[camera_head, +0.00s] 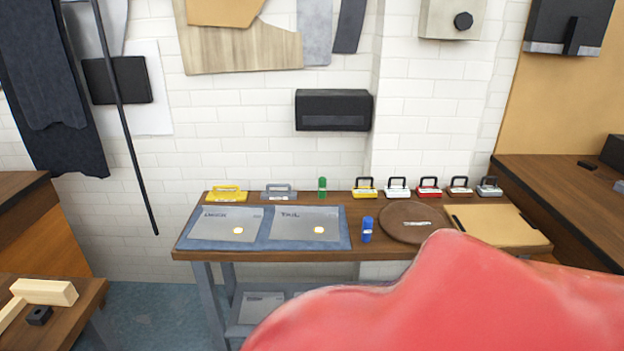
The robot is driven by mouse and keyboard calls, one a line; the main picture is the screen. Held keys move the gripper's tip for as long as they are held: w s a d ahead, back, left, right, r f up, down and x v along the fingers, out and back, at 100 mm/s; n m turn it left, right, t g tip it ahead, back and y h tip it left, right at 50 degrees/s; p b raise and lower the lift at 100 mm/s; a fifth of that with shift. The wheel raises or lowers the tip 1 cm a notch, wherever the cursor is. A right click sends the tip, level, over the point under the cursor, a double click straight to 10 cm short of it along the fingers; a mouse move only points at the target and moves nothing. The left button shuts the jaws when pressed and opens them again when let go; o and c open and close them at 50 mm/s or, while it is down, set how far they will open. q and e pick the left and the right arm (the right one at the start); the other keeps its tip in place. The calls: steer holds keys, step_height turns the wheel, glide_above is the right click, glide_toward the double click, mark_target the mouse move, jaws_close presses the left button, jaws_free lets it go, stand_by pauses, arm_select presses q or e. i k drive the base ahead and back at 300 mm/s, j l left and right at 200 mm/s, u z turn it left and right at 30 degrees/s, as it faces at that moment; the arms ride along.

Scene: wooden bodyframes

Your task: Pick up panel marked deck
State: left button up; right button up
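Two flat grey panels lie side by side on a blue mat (255,244) on the bench. The left panel (232,224) has a small dark label that I cannot read for sure. The right panel (304,224) appears marked "TAIL". Each has a round yellow-white spot. Another grey panel (262,308) lies on the lower shelf under the bench; its marking is too small to read. I cannot make out the word "deck" on any panel. Neither of my grippers is in view.
A large red curved shape (450,300) fills the lower right foreground and hides part of the bench and shelf. A blue cylinder (367,229), a round brown board (411,222) and a tan clipboard (497,227) sit right of the mat. Several handled blocks line the back edge.

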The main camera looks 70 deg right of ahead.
mark_target(242, 224)
steer(key=z, duration=1.85)
